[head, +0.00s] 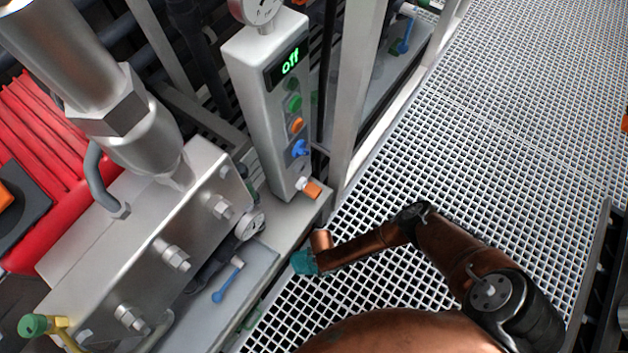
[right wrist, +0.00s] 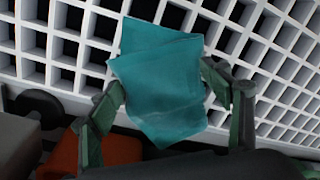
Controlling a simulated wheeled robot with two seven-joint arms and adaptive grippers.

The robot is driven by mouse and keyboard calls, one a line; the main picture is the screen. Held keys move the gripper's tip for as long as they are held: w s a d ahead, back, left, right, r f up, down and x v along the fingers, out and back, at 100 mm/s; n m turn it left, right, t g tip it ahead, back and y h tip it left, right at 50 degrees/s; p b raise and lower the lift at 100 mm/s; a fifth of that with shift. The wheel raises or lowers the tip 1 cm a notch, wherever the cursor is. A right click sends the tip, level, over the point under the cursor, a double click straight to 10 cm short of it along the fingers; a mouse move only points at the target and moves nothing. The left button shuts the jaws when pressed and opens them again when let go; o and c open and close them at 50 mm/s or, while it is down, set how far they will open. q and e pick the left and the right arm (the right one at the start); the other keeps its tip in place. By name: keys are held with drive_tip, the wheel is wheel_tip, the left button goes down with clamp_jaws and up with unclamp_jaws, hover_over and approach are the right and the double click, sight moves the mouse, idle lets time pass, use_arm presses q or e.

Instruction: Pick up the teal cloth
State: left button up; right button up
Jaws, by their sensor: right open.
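The teal cloth (head: 302,263) shows at the end of my right arm in the head view, by the front edge of the metal skid and over the white grating. In the right wrist view the teal cloth (right wrist: 162,82) is a crumpled, layered piece in the middle. My right gripper (right wrist: 164,88) is open, with one green-grey finger on each side of the cloth. I cannot tell whether the fingers touch it or what the cloth rests on. In the head view the right gripper is mostly hidden by its own arm. My left gripper is not in view.
A grey control box (head: 265,100) with a green "off" display stands behind the skid edge (head: 290,222). A steel block with bolts (head: 150,255) and a blue-handled valve (head: 228,282) are to the left. The grating (head: 500,130) on the right is open.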

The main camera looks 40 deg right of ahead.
clamp_jaws()
idle(2.0)
